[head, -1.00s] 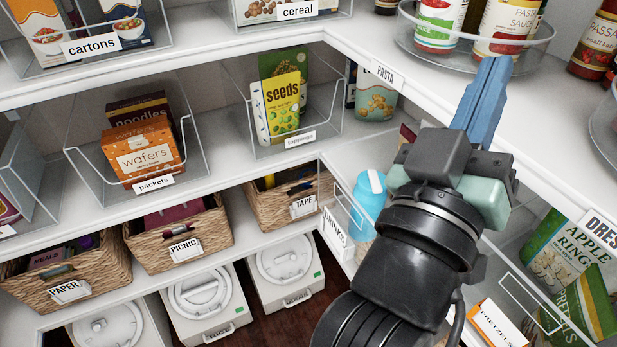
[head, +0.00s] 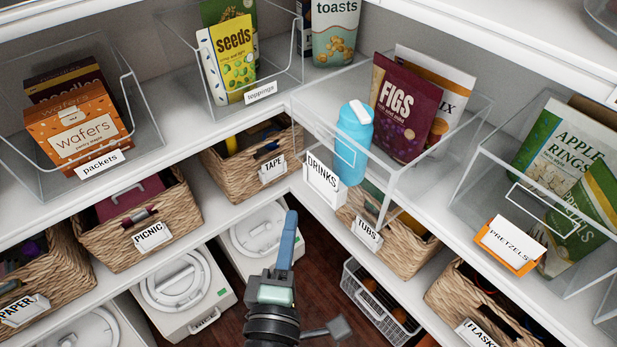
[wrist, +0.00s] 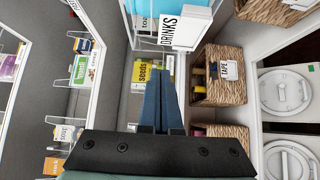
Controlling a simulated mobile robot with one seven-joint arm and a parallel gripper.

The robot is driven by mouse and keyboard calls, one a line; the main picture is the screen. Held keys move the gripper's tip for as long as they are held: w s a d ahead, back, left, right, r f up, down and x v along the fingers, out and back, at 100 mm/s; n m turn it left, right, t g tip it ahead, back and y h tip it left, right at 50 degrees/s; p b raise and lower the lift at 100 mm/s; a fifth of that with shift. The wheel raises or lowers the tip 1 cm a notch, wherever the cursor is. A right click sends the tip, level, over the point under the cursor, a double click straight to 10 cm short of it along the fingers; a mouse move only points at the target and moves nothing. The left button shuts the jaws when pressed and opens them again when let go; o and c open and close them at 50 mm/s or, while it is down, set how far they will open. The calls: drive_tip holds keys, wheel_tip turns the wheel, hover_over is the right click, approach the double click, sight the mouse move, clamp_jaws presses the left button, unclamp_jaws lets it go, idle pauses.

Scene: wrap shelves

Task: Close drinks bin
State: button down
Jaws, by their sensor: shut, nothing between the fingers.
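The drinks bin (head: 388,193) is a clear open-topped bin on the middle shelf at the corner. Its front sticks out past the shelf edge, over the basket below. A white DRINKS label (head: 322,180) hangs on its front left. Inside stand a blue bottle (head: 353,145), a dark red figs bag (head: 405,108) and a pale bag partly hidden behind it. My gripper (head: 291,216) is shut and empty, pointing up, lower in the picture than the label and apart from the bin. The wrist view shows the label (wrist: 184,27) above my blue fingers (wrist: 160,85).
A tubs basket (head: 365,230) sits under the bin, with a tape basket (head: 248,170) to the left. A clear bin with apple rings (head: 555,150) stands to the right. White lidded containers (head: 265,235) and a wire basket (head: 380,305) are lower down.

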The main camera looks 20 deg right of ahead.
sight(318, 164)
drive_tip(key=shift+w+d+p, duration=0.65)
drive_tip(key=shift+w+d, duration=1.05)
drive_tip(key=shift+w, duration=0.25)
drive_tip(key=shift+w+d+p, duration=0.65)
drive_tip(key=shift+w+d, duration=1.05)
drive_tip(key=shift+w, duration=0.2)
